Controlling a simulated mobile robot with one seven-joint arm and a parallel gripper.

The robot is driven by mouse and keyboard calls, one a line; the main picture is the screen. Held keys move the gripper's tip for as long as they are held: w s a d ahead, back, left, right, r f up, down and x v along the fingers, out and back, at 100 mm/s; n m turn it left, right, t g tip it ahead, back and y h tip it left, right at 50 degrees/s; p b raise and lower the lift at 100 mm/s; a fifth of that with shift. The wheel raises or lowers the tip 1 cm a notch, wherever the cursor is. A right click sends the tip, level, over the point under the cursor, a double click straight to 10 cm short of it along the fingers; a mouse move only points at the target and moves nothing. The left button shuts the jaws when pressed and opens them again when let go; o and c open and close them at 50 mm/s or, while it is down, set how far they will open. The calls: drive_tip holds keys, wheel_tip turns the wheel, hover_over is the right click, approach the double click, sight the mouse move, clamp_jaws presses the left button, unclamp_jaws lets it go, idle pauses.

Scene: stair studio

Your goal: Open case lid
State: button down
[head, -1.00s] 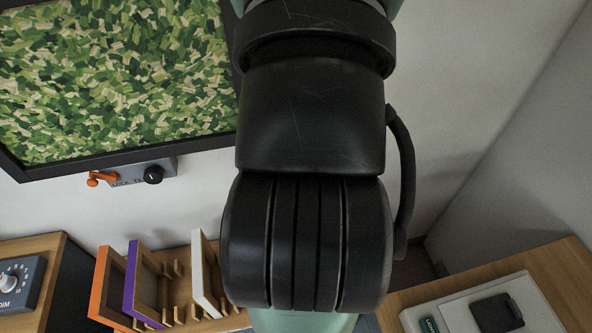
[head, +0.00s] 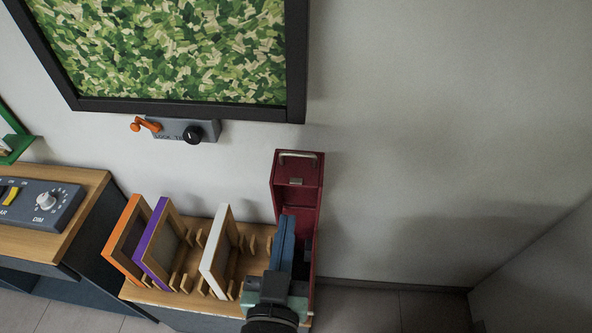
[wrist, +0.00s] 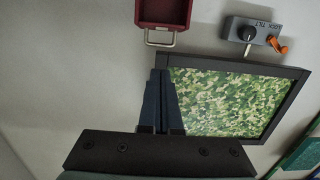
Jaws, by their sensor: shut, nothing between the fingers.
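The dark red case (head: 312,265) stands at the right end of the wooden rack in the head view. Its lid (head: 311,175) appears to stand upright at the back, with a pale handle and a small latch on its upper face. In the wrist view the red lid (wrist: 168,14) and its handle show at the top edge. My gripper (head: 288,218) is shut and empty, in front of the lid and over the case area. Its blue fingers (wrist: 160,72) point toward the lid in the wrist view. My gripper hides much of the case body; I cannot tell whether it touches.
White (head: 208,270), purple (head: 140,255) and orange (head: 112,245) frames stand in the wooden rack (head: 262,232) left of the case. A lock-tilt control (head: 175,130) sits on the wall under a large green picture (head: 292,112). A dimmer cabinet (head: 85,200) stands left. Floor to the right is clear.

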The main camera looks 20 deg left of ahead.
sight(296, 178)
drive_tip(key=p+x, duration=0.3)
drive_tip(key=x, duration=1.1)
drive_tip(key=shift+f, duration=0.1)
drive_tip(key=shift+w+a+r+p, duration=0.1)
drive_tip(key=shift+w+r+p, duration=0.15)
drive_tip(key=shift+p, duration=0.35)
drive_tip(key=w+g+p, duration=0.1)
drive_tip(key=w+a+r+p, duration=0.1)
drive_tip(key=w, duration=0.1)
drive_tip(key=w+g+p, duration=0.1)
drive_tip(key=w, duration=0.1)
drive_tip(key=shift+w+a+r+g+h+p, duration=0.15)
drive_tip(key=shift+w+a+g+h+p, duration=0.1)
drive_tip(key=shift+a+g+h+p, duration=0.1)
drive_tip(key=shift+w, duration=0.25)
